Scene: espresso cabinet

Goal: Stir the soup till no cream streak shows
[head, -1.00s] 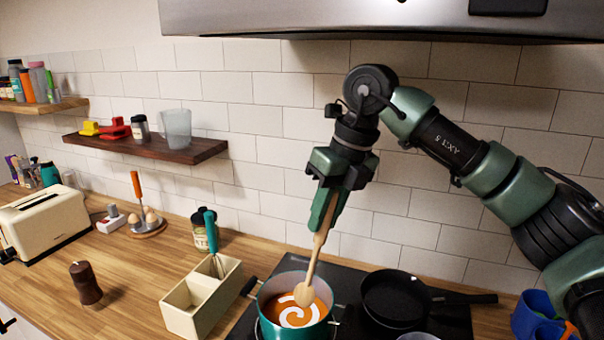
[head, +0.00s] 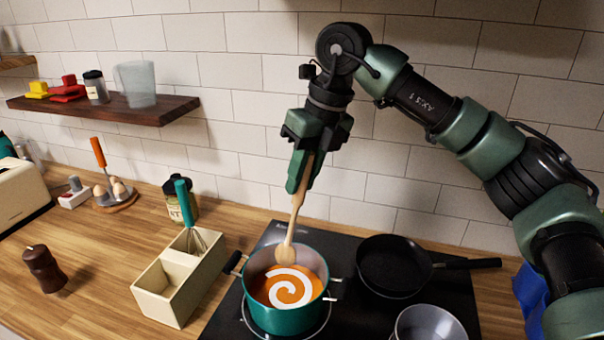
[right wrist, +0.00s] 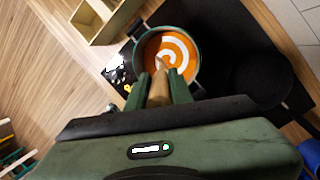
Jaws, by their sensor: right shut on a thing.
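The teal pot (head: 283,318) stands on the black cooktop and holds orange soup (head: 313,275). A white cream spiral (head: 277,294) shows plainly on the soup. My right gripper (head: 299,182) is shut on a wooden spoon (head: 294,215), held nearly upright above the pot. The spoon's head is at the far side of the pot's opening, over or at the soup; I cannot tell whether it touches. In the right wrist view the spoon handle (right wrist: 159,88) sits between the fingers, with the soup (right wrist: 153,51) beyond. My left gripper is not in view.
A black frying pan (head: 392,268) and a grey saucepan (head: 430,325) stand right of the pot. A cream divided box (head: 170,310) with a whisk (head: 187,210) stands left. A pepper mill (head: 44,270) is farther left. A wooden shelf (head: 110,112) hangs on the wall.

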